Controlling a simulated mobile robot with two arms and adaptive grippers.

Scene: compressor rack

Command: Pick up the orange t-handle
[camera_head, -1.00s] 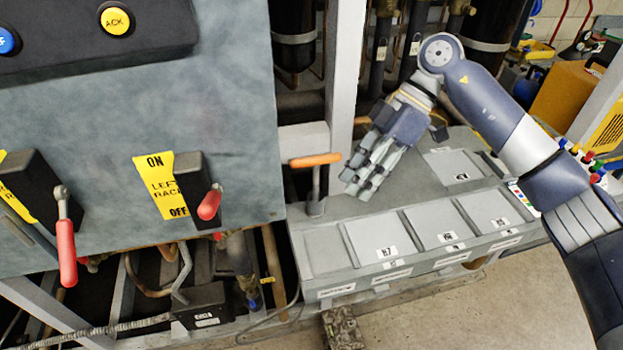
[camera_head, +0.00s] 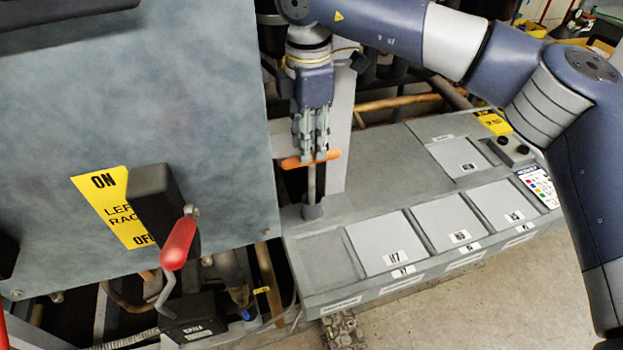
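The orange t-handle (camera_head: 291,162) stands upright in a socket at the left end of the grey bench top, its crossbar roughly level. My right gripper (camera_head: 314,158) points down over it from above. Its fingertips overlap the middle of the crossbar, and both orange ends show to either side. The fingers look close together, but I cannot tell whether they are closed on the bar. My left gripper is not in view.
A grey panel (camera_head: 140,70) with a red-handled ON/OFF switch (camera_head: 179,243) stands close on the left. A grey post (camera_head: 341,130) and pipes (camera_head: 398,102) are behind the handle. The grey bench (camera_head: 400,180) has several flat lids and is otherwise clear nearby.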

